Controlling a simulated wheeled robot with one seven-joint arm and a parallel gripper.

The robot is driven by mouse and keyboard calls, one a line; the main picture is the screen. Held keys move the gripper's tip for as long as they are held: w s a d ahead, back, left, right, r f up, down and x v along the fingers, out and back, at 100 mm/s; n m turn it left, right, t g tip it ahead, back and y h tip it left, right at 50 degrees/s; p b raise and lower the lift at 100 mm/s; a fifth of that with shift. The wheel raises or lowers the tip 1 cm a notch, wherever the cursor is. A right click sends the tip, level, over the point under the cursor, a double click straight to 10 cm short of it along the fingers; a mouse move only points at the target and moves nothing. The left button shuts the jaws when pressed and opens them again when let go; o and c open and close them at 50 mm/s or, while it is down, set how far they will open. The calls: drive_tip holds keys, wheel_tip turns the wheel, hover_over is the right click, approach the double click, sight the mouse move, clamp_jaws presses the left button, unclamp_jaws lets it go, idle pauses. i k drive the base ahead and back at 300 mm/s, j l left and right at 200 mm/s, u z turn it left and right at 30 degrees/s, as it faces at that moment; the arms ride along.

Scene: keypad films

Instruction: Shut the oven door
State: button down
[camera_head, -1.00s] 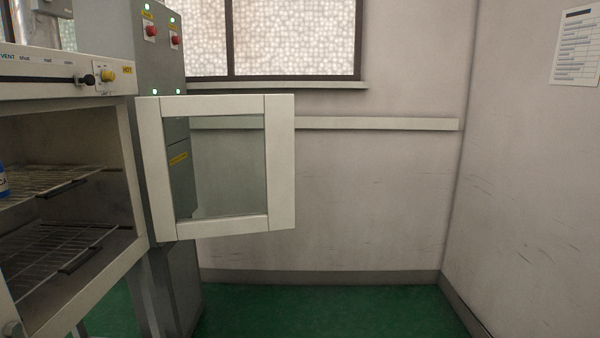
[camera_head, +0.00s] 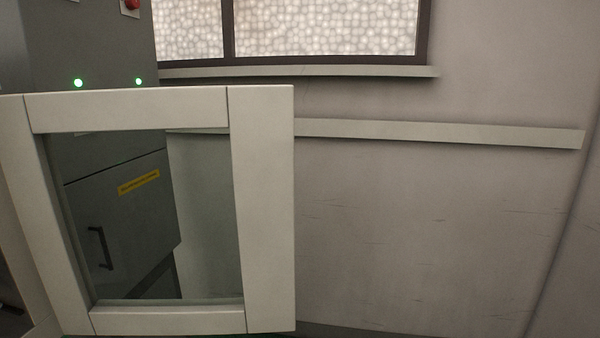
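The oven door (camera_head: 262,210) stands open in the head view, a pale frame around a clear glass pane. It fills much of the left half, and its free edge is at the right. Only a sliver of the oven body (camera_head: 18,240) shows at the far left edge, beside the door's hinge side. The oven's shelves and control panel are mostly out of view. My gripper is not in view.
A grey cabinet (camera_head: 100,40) with green lights stands behind the door, and part of it shows through the glass. A window with a sill (camera_head: 300,71) and a pale rail (camera_head: 450,133) are on the back wall. The space right of the door looks clear.

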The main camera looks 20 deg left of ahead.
sight(260, 118)
drive_tip(key=i+z, duration=0.25)
drive_tip(key=i, duration=0.65)
drive_tip(key=i+j+z, duration=0.15)
drive_tip(key=i+z, duration=0.15)
drive_tip(key=i, duration=0.65)
drive_tip(key=i+u, duration=0.15)
drive_tip(key=u, duration=0.35)
drive_tip(key=i+u, duration=0.1)
drive_tip(key=u, duration=0.4)
drive_tip(key=i+l+u, duration=0.1)
drive_tip(key=u, duration=0.4)
drive_tip(key=l, duration=0.1)
